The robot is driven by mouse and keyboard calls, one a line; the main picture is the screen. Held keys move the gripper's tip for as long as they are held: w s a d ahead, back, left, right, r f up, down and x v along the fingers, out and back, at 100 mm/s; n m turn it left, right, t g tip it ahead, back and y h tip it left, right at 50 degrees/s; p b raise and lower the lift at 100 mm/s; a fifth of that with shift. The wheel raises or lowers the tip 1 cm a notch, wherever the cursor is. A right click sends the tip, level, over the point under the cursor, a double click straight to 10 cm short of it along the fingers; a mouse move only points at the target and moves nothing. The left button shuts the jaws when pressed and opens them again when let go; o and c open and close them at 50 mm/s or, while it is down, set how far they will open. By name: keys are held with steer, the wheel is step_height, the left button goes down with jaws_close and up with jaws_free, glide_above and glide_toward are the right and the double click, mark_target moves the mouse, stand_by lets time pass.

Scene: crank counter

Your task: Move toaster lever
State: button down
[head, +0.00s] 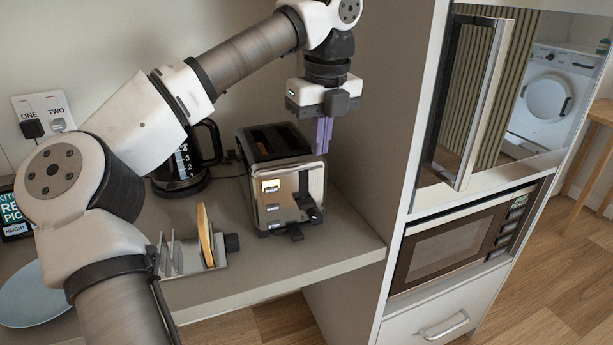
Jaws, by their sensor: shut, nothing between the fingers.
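The toaster (279,184) is a chrome and black box with slots on top, standing on the counter near its right end. Its lever (307,205) is a black tab on the front face, at the right side and low down. A second small dark part shows at the toaster's lower front edge. My gripper (321,148) points downward with purple fingers that are shut and empty. In the picture it is at the toaster's upper right corner, above the lever. I cannot tell whether the fingers touch the toaster.
A coffee pot (185,165) stands left of the toaster, partly behind my arm. A rack (178,256) with a toast-like slice (205,236) is in front. A blue plate (30,297) lies at left. The tall cabinet (385,110) with a microwave (452,245) closes off the right.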

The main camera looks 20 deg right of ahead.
step_height(320, 180, up, 2)
steer(key=shift+s+r, duration=0.1)
stand_by(0.4)
